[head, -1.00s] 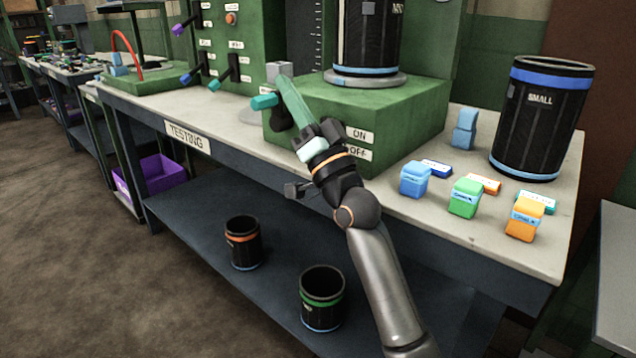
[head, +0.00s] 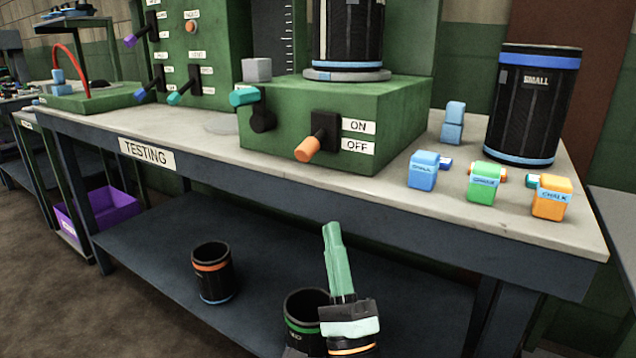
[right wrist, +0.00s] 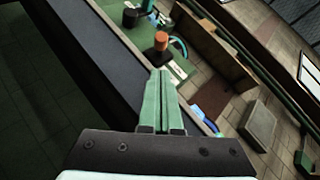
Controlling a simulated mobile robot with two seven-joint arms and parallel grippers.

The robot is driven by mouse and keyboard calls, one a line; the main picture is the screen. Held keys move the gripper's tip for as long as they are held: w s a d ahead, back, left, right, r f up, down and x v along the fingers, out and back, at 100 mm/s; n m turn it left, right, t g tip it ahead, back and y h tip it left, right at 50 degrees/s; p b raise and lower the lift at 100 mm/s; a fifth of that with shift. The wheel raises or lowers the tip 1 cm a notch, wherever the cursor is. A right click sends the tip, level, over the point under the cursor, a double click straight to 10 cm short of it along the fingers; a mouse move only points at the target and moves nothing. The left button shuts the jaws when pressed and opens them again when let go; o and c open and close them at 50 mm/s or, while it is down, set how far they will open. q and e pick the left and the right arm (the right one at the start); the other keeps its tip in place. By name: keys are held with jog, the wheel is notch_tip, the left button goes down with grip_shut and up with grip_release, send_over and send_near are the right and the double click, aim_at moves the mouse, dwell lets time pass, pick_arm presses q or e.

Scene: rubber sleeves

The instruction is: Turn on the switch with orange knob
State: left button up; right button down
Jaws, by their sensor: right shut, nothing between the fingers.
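The switch with the orange knob (head: 307,150) is on the front of a green box on the table. Its lever hangs down and outward, with the knob beside the OFF label (head: 358,146) and below the ON label (head: 358,126). The orange knob also shows in the right wrist view (right wrist: 161,40), beyond the fingertips. My right gripper (head: 332,230) has its green fingers shut and empty. It is in front of the table, lower than the tabletop edge in the picture and apart from the switch. My left gripper is not in view.
A teal-knobbed switch (head: 245,96) is close by on the box's left. A black sleeve (head: 348,35) stands on the box. Chalk boxes (head: 484,184) and a SMALL sleeve (head: 535,105) are at right. The table edge (head: 300,205) lies between gripper and switch.

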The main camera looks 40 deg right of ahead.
aim_at(322, 177)
jog(key=shift+r, duration=0.1)
jog(key=p+x, duration=0.2)
jog(key=x, duration=0.8)
dwell(0.4)
